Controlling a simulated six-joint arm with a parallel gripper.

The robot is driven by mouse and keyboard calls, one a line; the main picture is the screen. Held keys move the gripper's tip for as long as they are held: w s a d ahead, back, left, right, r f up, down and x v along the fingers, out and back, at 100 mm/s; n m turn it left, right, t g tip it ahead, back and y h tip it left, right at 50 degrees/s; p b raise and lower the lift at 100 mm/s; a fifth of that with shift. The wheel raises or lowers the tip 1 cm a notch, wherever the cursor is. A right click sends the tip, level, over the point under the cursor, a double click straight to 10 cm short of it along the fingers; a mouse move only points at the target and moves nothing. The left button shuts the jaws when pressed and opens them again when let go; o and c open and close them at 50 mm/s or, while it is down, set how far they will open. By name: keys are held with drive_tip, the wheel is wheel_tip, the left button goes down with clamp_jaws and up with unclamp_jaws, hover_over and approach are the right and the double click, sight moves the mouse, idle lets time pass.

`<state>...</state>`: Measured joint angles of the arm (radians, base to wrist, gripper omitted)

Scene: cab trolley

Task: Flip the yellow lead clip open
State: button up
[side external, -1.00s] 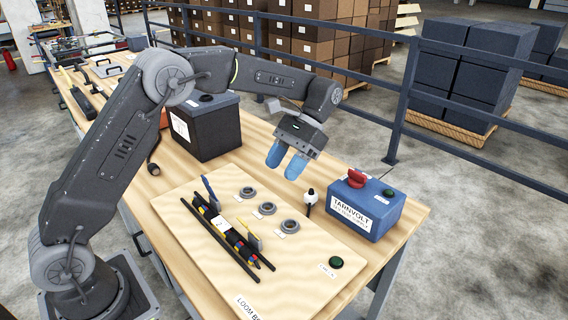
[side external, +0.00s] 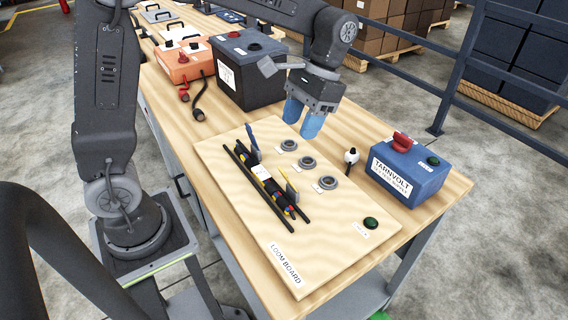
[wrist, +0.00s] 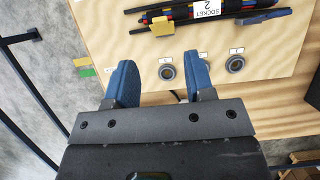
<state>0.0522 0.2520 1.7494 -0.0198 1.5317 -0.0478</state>
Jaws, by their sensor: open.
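The yellow lead clip (side external: 290,188) stands up as a thin plate at the near end of a dark lead bundle (side external: 267,182) on the loom board (side external: 252,220). It also shows in the wrist view (wrist: 163,27), at the top, beyond my fingertips. A blue clip (side external: 253,142) stands at the bundle's far end and shows in the wrist view too (wrist: 264,17). My gripper (side external: 302,119) points down above the board's far side, behind the row of grey rings, apart from both clips. Its blue fingers (wrist: 160,74) are open with nothing between them.
Several grey rings (side external: 307,162) lie between the bundle and my gripper. A green button (side external: 370,223) is at the board's near corner. The blue Tarnvolt box (side external: 405,172) with a red knob stands right of the board. A black box (side external: 246,75) and an orange box (side external: 187,62) stand behind.

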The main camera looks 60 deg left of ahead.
sight(287, 178)
drive_tip(key=x, duration=1)
drive_tip(key=shift+s+f, duration=0.1)
clamp_jaws()
